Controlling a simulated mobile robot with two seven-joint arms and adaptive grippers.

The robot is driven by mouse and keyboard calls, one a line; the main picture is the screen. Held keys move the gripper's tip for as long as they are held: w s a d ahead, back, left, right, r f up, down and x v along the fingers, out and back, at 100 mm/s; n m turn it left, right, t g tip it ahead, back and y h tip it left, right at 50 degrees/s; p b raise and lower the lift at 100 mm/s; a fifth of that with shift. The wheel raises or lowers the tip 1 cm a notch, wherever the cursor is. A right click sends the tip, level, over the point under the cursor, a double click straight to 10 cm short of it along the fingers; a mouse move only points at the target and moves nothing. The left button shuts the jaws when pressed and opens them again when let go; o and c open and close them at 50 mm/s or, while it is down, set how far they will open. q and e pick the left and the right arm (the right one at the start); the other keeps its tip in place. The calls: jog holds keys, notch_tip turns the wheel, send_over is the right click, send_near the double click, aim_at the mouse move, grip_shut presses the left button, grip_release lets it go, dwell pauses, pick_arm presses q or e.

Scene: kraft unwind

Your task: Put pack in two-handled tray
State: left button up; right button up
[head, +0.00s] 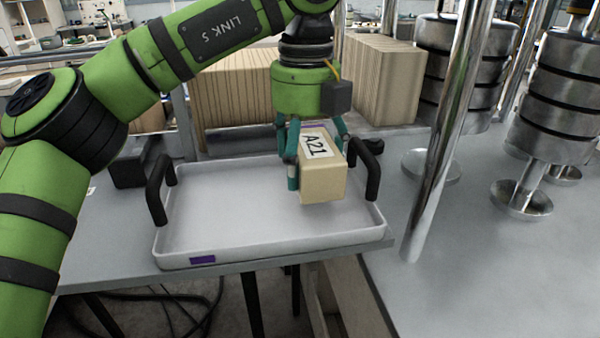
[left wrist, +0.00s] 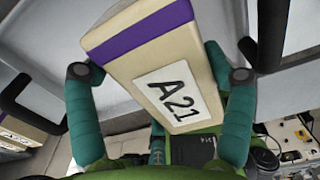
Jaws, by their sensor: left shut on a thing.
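The pack (head: 323,182) is a tan box with a white A21 label, and it also shows in the left wrist view (left wrist: 150,50) with a purple band. My left gripper (head: 317,165) is shut on the pack, with its teal fingers on both sides. It holds the pack over the right part of the two-handled tray (head: 192,225). The tray is white and shallow, with a black handle at each end. I cannot tell exactly how high the pack is above the tray floor. The tray's middle and left show bare. My right gripper does not show.
Rows of tan boards or packs (head: 235,92) stand behind the tray. A shiny metal post (head: 450,140) rises close to the tray's right side, with stacked metal cylinders (head: 555,105) beyond it. Cables lie on the floor below the table.

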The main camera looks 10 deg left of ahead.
pick_arm(q)
jog(key=shift+w+a+f, duration=0.25)
jog(key=shift+f, duration=0.1)
notch_tip(320, 180, down, 3)
jog(key=shift+f+p, duration=0.2)
jog(key=shift+p, duration=0.25)
jog(key=shift+w+f, duration=0.1)
jog(key=shift+f, duration=0.3)
jog(key=o, duration=1.2)
jog(key=shift+o, duration=0.2)
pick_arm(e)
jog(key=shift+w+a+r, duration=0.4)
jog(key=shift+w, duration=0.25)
pick_arm(q)
jog(key=shift+r, duration=0.1)
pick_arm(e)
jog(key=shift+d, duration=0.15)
